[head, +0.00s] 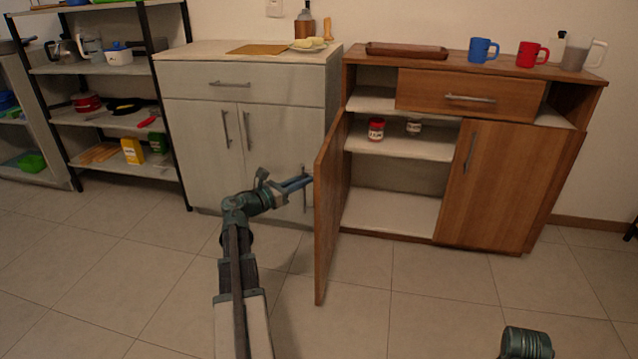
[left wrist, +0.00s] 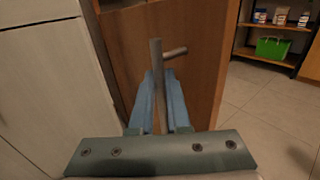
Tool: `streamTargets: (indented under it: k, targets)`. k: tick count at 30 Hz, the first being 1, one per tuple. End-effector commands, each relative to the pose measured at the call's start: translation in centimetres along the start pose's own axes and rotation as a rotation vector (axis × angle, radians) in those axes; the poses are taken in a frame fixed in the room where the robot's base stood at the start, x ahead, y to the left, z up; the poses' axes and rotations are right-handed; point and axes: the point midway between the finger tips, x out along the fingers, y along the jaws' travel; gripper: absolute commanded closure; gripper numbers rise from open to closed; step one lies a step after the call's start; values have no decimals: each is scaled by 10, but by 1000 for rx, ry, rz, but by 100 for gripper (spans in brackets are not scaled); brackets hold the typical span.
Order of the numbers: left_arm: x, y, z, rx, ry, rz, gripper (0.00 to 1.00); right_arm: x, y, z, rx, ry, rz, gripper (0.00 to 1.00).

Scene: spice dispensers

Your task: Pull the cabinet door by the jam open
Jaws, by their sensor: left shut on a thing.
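The wooden cabinet's left door (head: 332,205) stands swung wide open, its free edge toward me. Inside, a red jar with a pale label (head: 376,130), likely the jam, stands on the upper shelf. My left gripper (head: 303,182) is at the outer face of the open door. In the left wrist view its blue fingers (left wrist: 161,92) are shut on the metal door handle (left wrist: 156,60), with the brown door (left wrist: 190,50) behind it.
A second small jar (head: 414,127) stands beside the red one. A grey cabinet (head: 190,130) is close on the left of the open door. The right door (head: 500,185) and drawer (head: 470,90) are shut. The tiled floor in front is clear.

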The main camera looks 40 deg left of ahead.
Motion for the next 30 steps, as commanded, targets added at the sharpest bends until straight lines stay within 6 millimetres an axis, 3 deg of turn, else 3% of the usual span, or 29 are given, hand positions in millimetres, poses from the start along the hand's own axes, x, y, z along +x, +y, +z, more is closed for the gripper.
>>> streamTargets:
  k: [1,6,21,22,26,30]
  targets:
    - [0,9,1,-1,-3,6,100,0,0,0,0,0,0,50]
    - [-6,18,1,-1,-4,5,100,0,0,0,0,0,0,50]
    - [-6,21,1,-2,-5,4,100,0,0,0,0,0,0,50]
    - [-6,21,1,-2,-5,4,80,0,0,0,0,0,0,50]
    - [-7,20,1,-1,-3,3,56,0,0,0,0,0,0,50]
    - [-8,20,1,-1,-2,2,56,0,0,0,0,0,0,50]
